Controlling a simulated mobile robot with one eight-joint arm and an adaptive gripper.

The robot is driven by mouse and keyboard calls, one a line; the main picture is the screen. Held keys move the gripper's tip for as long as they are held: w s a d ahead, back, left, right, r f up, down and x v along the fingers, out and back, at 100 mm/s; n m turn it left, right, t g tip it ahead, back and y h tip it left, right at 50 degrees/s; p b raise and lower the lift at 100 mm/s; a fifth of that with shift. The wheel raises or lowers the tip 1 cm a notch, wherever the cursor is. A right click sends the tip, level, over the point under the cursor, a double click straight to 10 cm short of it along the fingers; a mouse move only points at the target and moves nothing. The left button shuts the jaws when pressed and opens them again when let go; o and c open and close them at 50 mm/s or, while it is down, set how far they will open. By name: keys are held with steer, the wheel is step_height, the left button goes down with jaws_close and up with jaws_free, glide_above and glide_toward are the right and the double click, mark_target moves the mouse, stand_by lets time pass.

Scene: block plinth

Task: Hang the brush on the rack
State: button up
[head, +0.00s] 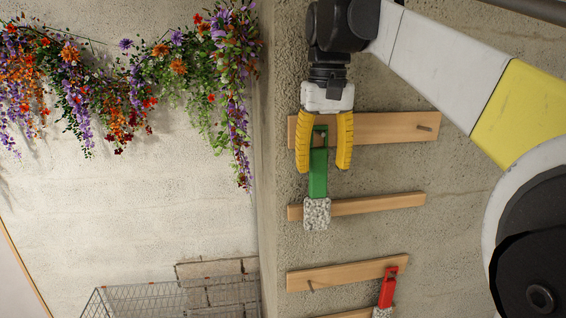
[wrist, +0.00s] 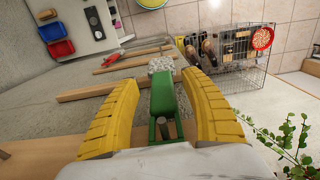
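The green brush (head: 318,172) has a green handle and a speckled grey-white head (head: 316,213). It hangs handle up at the left end of the rack's top wooden slat (head: 385,128), its head over the slat below. A peg seems to pass through the hole in its handle. In the wrist view the brush (wrist: 162,95) lies between the yellow fingers. My gripper (head: 324,168) is open around the handle, with a gap visible on both sides in the wrist view (wrist: 165,85). The top slat's right peg (head: 424,128) is bare.
A red brush (head: 388,288) hangs on a lower slat (head: 345,274), whose left peg (head: 310,285) is bare. A wire basket (wrist: 235,60) stands near the wall's corner. Flowers (head: 130,75) hang at the upper left, and a leafy plant (wrist: 285,140) is at the lower right of the wrist view.

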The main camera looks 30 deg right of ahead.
step_height(320, 180, up, 12)
stand_by(0.6)
